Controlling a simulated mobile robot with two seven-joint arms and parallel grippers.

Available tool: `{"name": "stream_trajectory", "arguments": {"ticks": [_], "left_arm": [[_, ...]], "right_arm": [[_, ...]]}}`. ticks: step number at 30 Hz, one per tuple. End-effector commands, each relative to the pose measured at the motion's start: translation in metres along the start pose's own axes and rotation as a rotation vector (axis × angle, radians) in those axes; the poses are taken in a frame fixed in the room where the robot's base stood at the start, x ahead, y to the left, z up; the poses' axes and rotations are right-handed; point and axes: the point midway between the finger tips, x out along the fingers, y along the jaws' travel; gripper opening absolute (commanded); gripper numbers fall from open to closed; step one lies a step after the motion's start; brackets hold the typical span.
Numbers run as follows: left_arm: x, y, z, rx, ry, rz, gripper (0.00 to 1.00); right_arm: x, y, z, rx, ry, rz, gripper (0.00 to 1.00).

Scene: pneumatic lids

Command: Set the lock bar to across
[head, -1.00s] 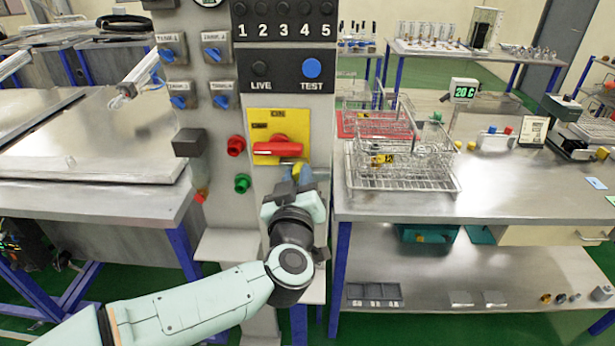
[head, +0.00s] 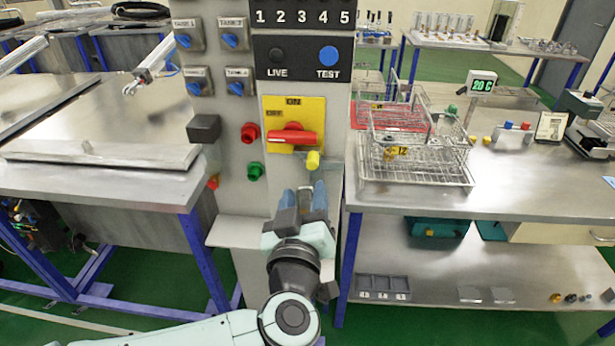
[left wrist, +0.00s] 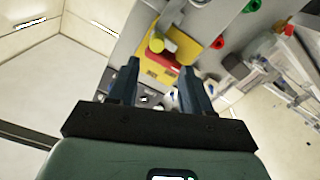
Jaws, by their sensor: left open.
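The lock bar (head: 301,160) is a small grey piece with a yellow knob (head: 313,160), just below the red handle (head: 292,137) on the yellow switch plate (head: 317,108). The knob shows at the right end of the bar; the bar's exact angle is hard to tell. In the left wrist view the knob (left wrist: 156,45) stands in front of the plate, beyond the fingertips. My left gripper (head: 304,192) is open and empty, below the knob and apart from it. My right gripper is not in view.
A red button (head: 250,133), a green button (head: 255,171) and a dark box (head: 204,128) project from the column left of the plate. A steel table with a wire basket (head: 415,172) is at right. A steel bench (head: 90,185) is at left.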

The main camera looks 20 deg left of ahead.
Motion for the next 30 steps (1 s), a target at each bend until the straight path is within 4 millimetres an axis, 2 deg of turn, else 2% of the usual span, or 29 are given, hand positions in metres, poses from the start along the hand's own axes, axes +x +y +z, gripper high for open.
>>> {"name": "stream_trajectory", "arguments": {"ticks": [3,6,11,26,29,30], "left_arm": [[-0.023,0.000,-0.001,0.000,0.002,0.002,0.49],[-0.036,0.000,-0.001,0.000,0.001,0.001,0.49],[-0.046,-0.001,0.000,0.001,0.001,-0.001,0.49],[-0.046,-0.001,0.001,0.001,-0.001,-0.001,0.49],[-0.038,0.001,0.013,0.019,-0.020,0.002,0.49],[-0.030,0.002,0.024,0.037,-0.038,0.006,0.49]], "right_arm": [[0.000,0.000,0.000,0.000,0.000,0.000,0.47],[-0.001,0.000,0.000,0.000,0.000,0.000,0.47],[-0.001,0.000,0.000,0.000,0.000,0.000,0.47],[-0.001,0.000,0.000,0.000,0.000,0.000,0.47],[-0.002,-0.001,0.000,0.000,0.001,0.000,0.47],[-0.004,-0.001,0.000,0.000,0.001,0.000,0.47]]}}
